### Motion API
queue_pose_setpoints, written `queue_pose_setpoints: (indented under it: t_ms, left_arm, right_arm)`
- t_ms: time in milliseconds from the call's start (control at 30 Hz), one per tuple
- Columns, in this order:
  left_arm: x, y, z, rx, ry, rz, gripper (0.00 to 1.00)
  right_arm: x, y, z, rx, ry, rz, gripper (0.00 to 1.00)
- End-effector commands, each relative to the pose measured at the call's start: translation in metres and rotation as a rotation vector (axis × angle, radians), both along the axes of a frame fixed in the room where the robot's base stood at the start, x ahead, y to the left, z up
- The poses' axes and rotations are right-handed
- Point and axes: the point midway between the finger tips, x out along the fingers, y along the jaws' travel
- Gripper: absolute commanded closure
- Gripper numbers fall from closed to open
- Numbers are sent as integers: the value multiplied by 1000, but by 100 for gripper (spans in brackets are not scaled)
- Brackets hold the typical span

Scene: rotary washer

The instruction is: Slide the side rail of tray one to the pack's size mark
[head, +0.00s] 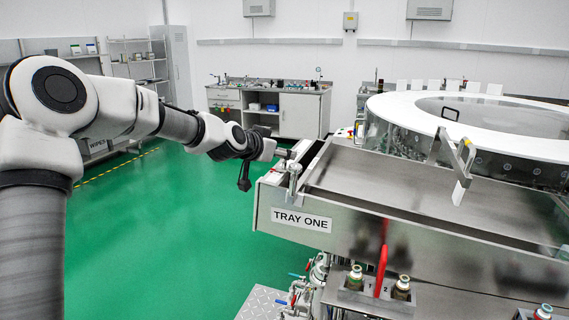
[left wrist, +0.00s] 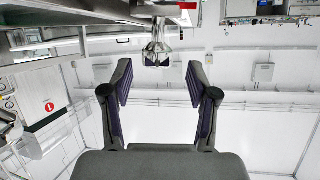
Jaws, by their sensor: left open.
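Tray one, a steel tray with a "TRAY ONE" label (head: 301,219), stands at right of centre in the head view. A metal post with a rounded knob (head: 294,178) rises at its near left corner; I cannot tell for sure that it belongs to the side rail. My left gripper (head: 284,154) is at this corner, close to the post. In the left wrist view my left gripper (left wrist: 158,78) is open, and the knob (left wrist: 157,50) is centred in the gap near the fingertips, not gripped. A small white and red tag (left wrist: 188,12) shows beside it. No pack is identifiable.
A round washer with a white rim (head: 400,112) stands behind the tray. A bracket (head: 460,165) overhangs the tray. A red lever (head: 382,270) and bottles (head: 402,287) are below its front. Green floor (head: 170,225) is free at left.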

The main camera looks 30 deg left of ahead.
Motion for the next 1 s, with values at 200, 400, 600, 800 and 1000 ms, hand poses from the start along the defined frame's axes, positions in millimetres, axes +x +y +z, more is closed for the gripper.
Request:
queue_pose_setpoints:
  t_ms: [200, 400, 600, 800, 1000]
  left_arm:
    - [20, 1, -7, 4, 1, 2, 41]
    - [26, 0, -11, 0, 0, 0, 41]
    - [26, 0, -11, -1, -1, -1, 41]
    - [26, 0, -11, -1, -1, -1, 100]
    - [26, 0, -11, -1, 0, -1, 100]
  right_arm:
    - [0, 0, 8, 0, -1, -1, 60]
    - [0, 0, 10, 0, 0, 0, 60]
    - [0, 0, 9, 0, 0, 0, 60]
    - [0, 0, 9, 0, 0, 0, 60]
    - [0, 0, 8, 0, 0, 0, 60]
